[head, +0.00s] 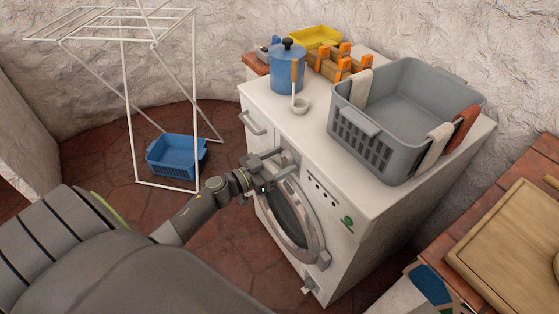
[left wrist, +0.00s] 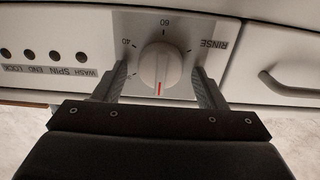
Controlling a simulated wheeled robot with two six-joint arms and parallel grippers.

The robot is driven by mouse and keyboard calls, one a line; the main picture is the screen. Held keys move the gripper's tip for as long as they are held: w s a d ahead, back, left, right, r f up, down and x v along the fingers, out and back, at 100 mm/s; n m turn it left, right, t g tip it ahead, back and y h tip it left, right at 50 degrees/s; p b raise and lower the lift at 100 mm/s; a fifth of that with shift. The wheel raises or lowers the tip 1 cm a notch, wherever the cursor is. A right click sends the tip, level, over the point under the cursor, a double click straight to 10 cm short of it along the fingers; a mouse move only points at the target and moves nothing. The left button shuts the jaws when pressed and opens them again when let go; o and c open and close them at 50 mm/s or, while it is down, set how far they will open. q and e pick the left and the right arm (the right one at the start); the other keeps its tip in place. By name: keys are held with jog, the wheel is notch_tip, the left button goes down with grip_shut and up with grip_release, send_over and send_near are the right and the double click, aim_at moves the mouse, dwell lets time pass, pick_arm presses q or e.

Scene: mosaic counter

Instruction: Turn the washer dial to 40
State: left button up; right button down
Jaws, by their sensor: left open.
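The white washer (head: 318,152) stands at the centre of the head view, its round door (head: 292,222) facing my left arm. In the left wrist view its pale round dial (left wrist: 160,66) has a red mark pointing to the bottom of the picture. The 40 label (left wrist: 125,43) is at the dial's upper left, 60 (left wrist: 166,22) above it and RINSE (left wrist: 208,44) at upper right. My left gripper (head: 281,160) is open at the panel. Its fingers (left wrist: 160,88) stand on either side of the dial, with small gaps. The gripper hides the dial in the head view. My right gripper is not in view.
On top are a grey basket (head: 400,85) with cloths over its rim, a blue canister (head: 287,70), a ladle (head: 299,103) and a yellow tray (head: 315,37). A drying rack (head: 130,110) and blue basket (head: 178,157) stand left. A wooden board (head: 510,240) lies right.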

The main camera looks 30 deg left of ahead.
pick_arm(q)
jog(key=c, duration=1)
jog(key=shift+o, duration=0.2)
jog(key=shift+m, duration=0.3)
